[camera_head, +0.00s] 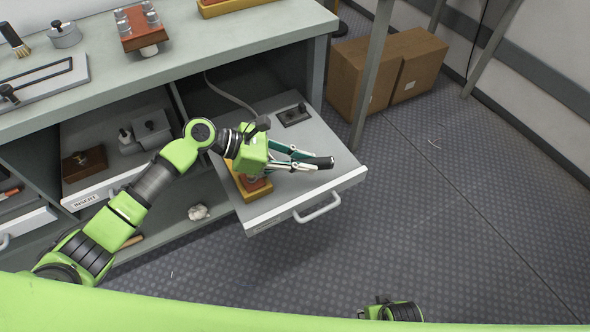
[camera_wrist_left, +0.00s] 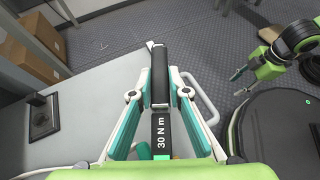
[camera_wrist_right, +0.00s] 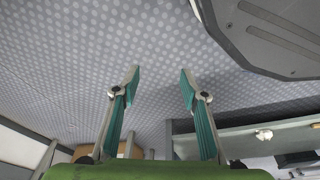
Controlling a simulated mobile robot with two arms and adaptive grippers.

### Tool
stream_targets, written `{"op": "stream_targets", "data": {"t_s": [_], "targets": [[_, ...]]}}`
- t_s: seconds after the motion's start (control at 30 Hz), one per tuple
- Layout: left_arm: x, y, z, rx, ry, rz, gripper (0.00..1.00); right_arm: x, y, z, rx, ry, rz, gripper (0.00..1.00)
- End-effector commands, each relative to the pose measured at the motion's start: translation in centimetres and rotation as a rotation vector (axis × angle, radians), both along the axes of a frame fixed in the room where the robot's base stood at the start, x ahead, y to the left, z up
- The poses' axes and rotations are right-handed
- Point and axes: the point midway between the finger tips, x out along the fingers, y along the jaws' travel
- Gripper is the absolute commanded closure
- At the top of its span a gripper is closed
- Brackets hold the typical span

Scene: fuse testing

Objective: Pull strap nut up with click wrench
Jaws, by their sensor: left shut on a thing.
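My left gripper (camera_head: 312,163) is shut on the black handle of the click wrench (camera_head: 323,162) above the open drawer. In the left wrist view the wrench (camera_wrist_left: 160,132), marked "30 N m", lies between the fingers of the left gripper (camera_wrist_left: 160,88). A yellow base with a brown-red part (camera_head: 250,188) sits in the drawer beneath my left wrist. The strap nut cannot be made out; my gripper covers that area. My right gripper (camera_wrist_right: 160,74) is open and empty over the floor in the right wrist view.
The drawer (camera_head: 350,177) is pulled out, with a handle (camera_head: 318,207) at its front. A small dark plate with a post (camera_head: 294,115) lies in it. The bench top (camera_head: 200,60) holds several tools. Cardboard boxes (camera_head: 385,70) stand behind. Floor to the right is clear.

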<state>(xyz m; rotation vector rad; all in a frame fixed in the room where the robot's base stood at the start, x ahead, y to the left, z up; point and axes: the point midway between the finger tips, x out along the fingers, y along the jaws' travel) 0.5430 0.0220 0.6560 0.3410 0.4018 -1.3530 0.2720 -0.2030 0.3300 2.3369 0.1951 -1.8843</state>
Motion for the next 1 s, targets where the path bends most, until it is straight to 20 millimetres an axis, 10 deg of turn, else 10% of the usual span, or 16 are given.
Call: {"op": "stream_targets", "data": {"t_s": [1.0], "targets": [[0.0,0.0,1.1,-0.003,-0.002,0.0,1.0,-2.6,-0.4,-3.9,-0.003,0.024,0.006,0.6]]}}
